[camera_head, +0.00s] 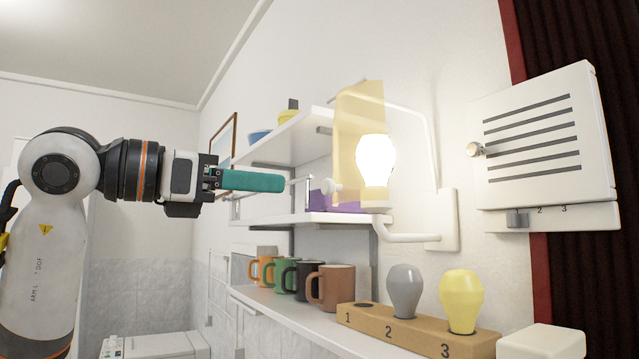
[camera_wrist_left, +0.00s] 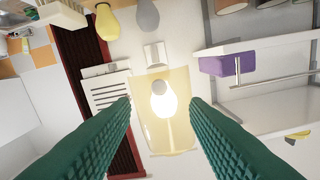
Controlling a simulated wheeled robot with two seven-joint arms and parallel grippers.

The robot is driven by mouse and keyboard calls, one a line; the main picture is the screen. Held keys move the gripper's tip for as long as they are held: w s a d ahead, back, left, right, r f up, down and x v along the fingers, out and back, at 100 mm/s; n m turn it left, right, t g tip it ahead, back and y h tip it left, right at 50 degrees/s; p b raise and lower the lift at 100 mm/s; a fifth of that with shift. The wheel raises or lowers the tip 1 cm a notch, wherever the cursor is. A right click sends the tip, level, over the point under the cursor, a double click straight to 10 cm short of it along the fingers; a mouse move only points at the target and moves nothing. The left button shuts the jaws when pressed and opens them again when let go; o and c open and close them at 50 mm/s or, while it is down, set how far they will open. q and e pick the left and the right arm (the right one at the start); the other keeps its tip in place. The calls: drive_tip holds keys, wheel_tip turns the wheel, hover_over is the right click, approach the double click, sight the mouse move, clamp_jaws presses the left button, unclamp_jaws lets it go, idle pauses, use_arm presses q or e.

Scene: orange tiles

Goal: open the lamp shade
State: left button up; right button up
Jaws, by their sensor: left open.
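The lamp shade (camera_head: 352,115) is a translucent yellow panel standing on the left side of the lit white bulb (camera_head: 376,158). A small pale round knob (camera_head: 331,187) sits low on the shade. The wrist view shows the shade (camera_wrist_left: 152,135) with the glowing bulb (camera_wrist_left: 164,104) showing through and the knob (camera_wrist_left: 159,87) on it. My left gripper (camera_head: 283,184) has long teal fingers, level with the knob and a short way left of it. In the wrist view the fingers are spread open and empty, with the knob between their tips. My right gripper is not in view.
Wall shelves (camera_head: 290,147) run behind and below the fingers, with a purple box (camera_head: 318,200) and several mugs (camera_head: 330,287). A wooden block (camera_head: 420,333) holds a grey bulb (camera_head: 404,290) and a yellow bulb (camera_head: 461,300). A white slotted cabinet (camera_head: 550,190) hangs right of the lamp.

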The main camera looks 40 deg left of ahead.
sight(326, 189)
use_arm(q)
drive_tip(key=p+x, duration=0.1)
drive_tip(key=x, duration=0.7)
drive_tip(key=shift+w+d+p, duration=0.15)
drive_tip(key=shift+p, duration=0.2)
drive_tip(key=shift+w+d, duration=0.1)
drive_tip(key=shift+w, duration=0.15)
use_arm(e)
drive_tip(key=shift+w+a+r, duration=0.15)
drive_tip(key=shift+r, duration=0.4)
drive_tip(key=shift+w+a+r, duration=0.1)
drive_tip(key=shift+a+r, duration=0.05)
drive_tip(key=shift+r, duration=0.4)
use_arm(q)
clamp_jaws()
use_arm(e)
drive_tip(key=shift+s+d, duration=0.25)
